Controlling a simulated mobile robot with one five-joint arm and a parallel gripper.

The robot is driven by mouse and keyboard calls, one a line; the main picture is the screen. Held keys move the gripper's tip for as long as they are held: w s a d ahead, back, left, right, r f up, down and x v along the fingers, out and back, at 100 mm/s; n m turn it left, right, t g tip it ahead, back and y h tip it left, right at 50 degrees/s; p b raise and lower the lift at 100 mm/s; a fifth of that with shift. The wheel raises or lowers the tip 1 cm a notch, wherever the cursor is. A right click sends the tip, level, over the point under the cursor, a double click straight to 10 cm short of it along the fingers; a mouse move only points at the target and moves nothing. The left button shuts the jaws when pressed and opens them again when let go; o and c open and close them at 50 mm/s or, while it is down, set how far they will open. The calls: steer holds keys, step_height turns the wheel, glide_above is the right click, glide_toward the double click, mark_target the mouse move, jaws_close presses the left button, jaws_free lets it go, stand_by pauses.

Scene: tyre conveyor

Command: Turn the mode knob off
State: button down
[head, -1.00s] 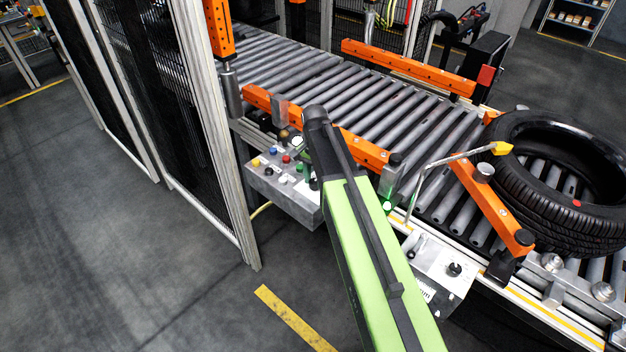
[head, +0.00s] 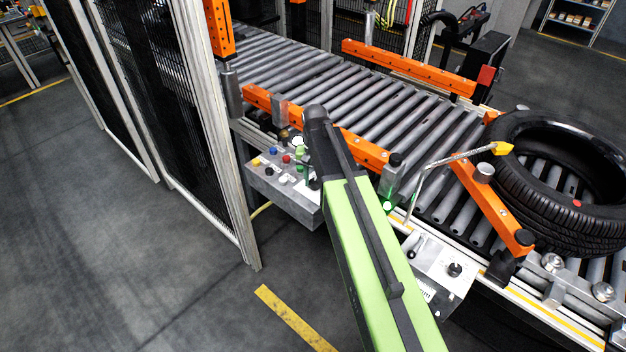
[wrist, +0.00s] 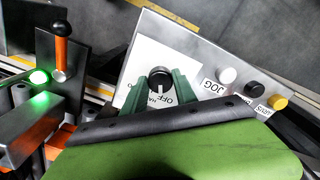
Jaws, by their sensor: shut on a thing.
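The mode knob (wrist: 160,81) is black and round with a pale pointer line, which points down in the wrist view. It sits on a white plate with an OFF label (wrist: 185,95); another label beside it is partly hidden. My gripper (wrist: 160,75) has one green finger on each side of the knob and is shut on it. In the head view, my arm's end hides most of the knob and fingers at the right end of the grey button box (head: 270,183).
A white JOG button (wrist: 226,75), a black button (wrist: 254,89) and a yellow button (wrist: 277,102) line the panel beside the knob. An orange-handled lever (wrist: 61,50) stands near a green light (wrist: 39,76). A tyre (head: 560,185) lies on the roller conveyor (head: 350,90).

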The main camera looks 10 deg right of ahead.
mark_target(315, 182)
steer(key=shift+n, duration=1.8)
steer(key=c, duration=1)
jaws_free()
steer(key=shift+o, duration=0.2)
step_height(315, 182, up, 18)
steer(key=p, duration=1.7)
steer(key=shift+f, duration=0.25)
